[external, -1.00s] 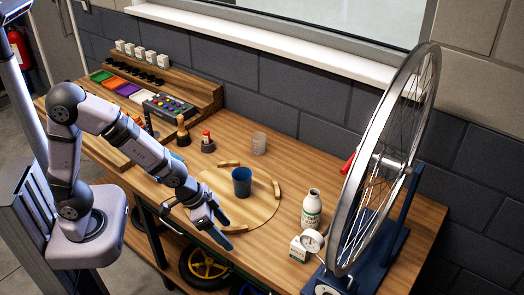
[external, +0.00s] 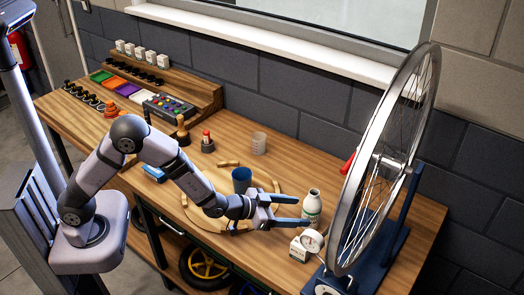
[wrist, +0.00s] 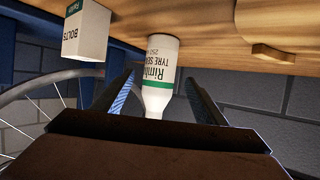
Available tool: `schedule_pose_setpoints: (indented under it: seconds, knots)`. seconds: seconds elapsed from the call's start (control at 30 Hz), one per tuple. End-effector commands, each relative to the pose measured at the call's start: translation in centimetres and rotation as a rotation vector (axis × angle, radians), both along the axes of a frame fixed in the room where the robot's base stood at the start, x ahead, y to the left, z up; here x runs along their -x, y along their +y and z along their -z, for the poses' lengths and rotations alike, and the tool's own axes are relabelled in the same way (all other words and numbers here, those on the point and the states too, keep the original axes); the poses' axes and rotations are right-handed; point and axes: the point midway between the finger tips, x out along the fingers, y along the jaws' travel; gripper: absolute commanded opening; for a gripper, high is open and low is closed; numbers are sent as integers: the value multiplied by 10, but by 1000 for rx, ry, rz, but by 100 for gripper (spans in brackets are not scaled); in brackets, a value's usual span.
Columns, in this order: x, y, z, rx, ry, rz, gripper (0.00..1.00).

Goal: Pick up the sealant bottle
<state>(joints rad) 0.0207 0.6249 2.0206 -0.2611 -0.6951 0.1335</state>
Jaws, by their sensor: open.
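The sealant bottle (external: 312,206) is white with a green band and printed label. It stands upright on the wooden bench, left of the wheel. My gripper (external: 299,210) is open and reaches toward the bottle from the left. In the external view the fingertips are close to the bottle's side. In the wrist view the bottle (wrist: 160,75) appears upside down between the two open fingers (wrist: 157,92). I cannot tell whether either finger touches it.
A blue cup (external: 241,180) stands on the round wooden board behind my forearm.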

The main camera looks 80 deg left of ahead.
Motion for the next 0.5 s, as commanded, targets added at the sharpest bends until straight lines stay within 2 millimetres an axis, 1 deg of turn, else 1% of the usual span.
schedule_pose_setpoints:
  seconds: [0.13,0.37,0.5]
  knots:
    - [-10,2,4,0,2,-1,66]
    - [-13,2,6,0,2,0,66]
    - [-20,3,8,0,3,0,66]
